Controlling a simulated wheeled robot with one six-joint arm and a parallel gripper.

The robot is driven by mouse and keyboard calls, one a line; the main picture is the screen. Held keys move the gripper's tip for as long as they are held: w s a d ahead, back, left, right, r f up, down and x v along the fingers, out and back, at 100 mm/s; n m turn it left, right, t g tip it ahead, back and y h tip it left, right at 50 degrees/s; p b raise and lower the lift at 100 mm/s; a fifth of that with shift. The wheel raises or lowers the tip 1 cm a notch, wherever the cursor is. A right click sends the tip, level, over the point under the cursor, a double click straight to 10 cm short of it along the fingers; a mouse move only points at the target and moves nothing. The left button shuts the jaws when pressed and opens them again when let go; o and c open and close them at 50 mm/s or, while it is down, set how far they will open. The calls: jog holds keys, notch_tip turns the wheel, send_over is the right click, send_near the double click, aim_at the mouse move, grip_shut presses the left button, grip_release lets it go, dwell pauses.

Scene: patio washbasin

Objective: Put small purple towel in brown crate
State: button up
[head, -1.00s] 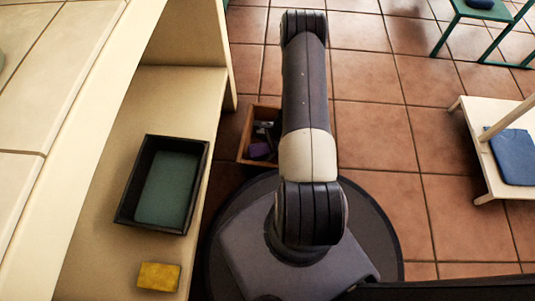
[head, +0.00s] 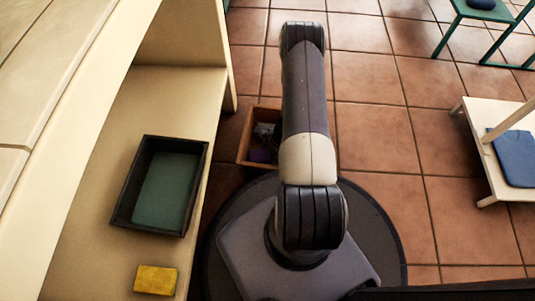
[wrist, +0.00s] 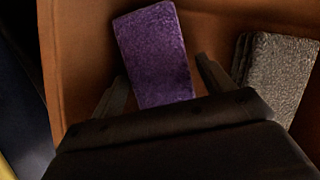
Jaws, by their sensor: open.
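The small purple towel (wrist: 157,52) lies inside the brown crate (wrist: 78,50) in the wrist view. My gripper (wrist: 162,70) is open, with one finger at each side of the towel's near part. I cannot tell whether the fingers touch it. My gripper's body hides the towel's near end. In the head view, the brown crate (head: 243,142) stands on the floor beside my arm, and the towel (head: 262,156) is a dim purple patch in it. My arm hides the crate's right side and most of my gripper there.
A grey, rough-textured folded piece (wrist: 278,75) lies in the crate, right of my gripper. A shelf (head: 115,150) on the left holds a black tray (head: 126,190) and a yellow block (head: 156,279). A low white stool (head: 485,150) stands right. Tiled floor between is clear.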

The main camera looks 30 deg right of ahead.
jog(key=p+v, duration=0.5)
jog(key=v, duration=0.7)
jog(key=shift+s+d+r, duration=0.1)
jog(key=shift+d+r, duration=0.05)
jog(key=shift+d, duration=0.05)
